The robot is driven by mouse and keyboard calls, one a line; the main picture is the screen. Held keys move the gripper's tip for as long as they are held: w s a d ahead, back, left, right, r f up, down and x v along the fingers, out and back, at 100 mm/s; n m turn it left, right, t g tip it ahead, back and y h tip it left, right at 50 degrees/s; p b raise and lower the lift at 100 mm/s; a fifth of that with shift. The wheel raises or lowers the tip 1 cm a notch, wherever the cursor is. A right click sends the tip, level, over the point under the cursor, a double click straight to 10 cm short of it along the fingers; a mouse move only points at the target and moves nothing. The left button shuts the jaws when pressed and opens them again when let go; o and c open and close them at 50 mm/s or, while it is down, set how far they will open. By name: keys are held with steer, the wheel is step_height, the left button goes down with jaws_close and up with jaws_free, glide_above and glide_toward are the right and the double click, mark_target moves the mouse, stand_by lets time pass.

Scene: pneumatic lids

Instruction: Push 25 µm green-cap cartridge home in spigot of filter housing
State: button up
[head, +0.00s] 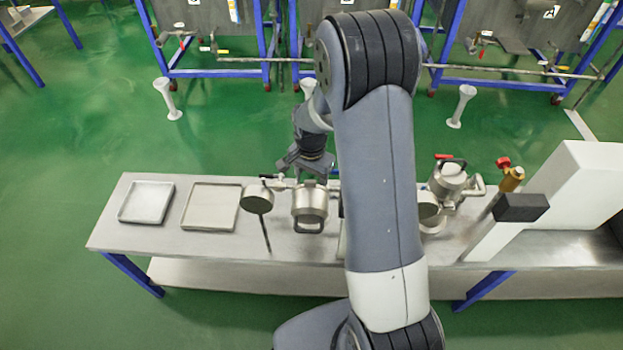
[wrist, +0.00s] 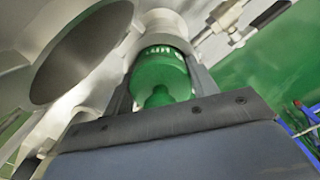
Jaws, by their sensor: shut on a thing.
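In the wrist view the green cap (wrist: 160,72) of the cartridge, with partly readable white lettering, sits between the two fingers of my gripper (wrist: 160,62). The gripper is shut on it. The cartridge's far part runs into pale metal shapes ahead, and I cannot tell how it meets the spigot. In the head view my gripper (head: 306,166) is at the back edge of the bench, just behind and above a steel filter housing (head: 309,205). The cartridge cannot be made out there. A round lid (head: 257,199) stands left of the housing; a dark round face (wrist: 82,52) fills the wrist view's upper left.
Two shallow trays, one pale (head: 146,202) and one beige (head: 210,207), lie on the left of the steel bench (head: 120,232). Another steel vessel (head: 449,182) and a brass valve with red handle (head: 510,176) stand right of my arm. My arm hides the bench's middle.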

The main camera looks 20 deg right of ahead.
steer(key=shift+w+f, duration=0.2)
steer(key=shift+f, duration=0.2)
steer(key=o, duration=1.2)
steer(key=shift+o, duration=0.6)
steer(key=shift+w+r, duration=0.1)
steer(key=shift+r, duration=0.35)
steer(key=shift+o, duration=0.4)
steer(key=shift+w+d+r+p, duration=0.1)
steer(key=shift+w+r+p, duration=0.1)
steer(key=shift+p, duration=0.3)
steer(key=shift+s+r+p, duration=0.15)
steer(key=shift+r+p, duration=1.95)
steer(key=shift+r, duration=0.85)
step_height(320, 180, up, 11)
steer(key=shift+f+p, duration=0.15)
steer(key=shift+p, duration=0.15)
